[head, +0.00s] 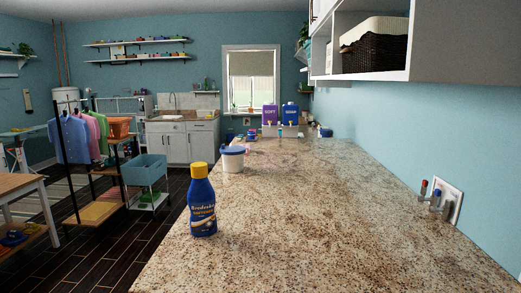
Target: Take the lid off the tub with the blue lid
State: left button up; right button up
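A white tub (232,164) stands upright on the granite counter (290,210), toward its left edge. Its blue lid (233,150) sits on top of it. A blue bottle with a yellow cap (202,205) stands nearer to me, in front of the tub and to its left. Neither of my grippers shows in the head view, so I cannot see their position or state.
A purple box (270,114) and a blue box (290,113) stand at the counter's far end, with small items near them. A wall cabinet with a dark basket (375,53) overhangs the right side. The counter's middle and right are clear. Wall taps (436,196) stick out at right.

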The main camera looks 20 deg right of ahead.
aim_at(230, 151)
jog(key=i+j+z, duration=0.8)
jog(key=j, duration=0.2)
jog(key=k+l, duration=0.05)
jog(key=k, duration=0.05)
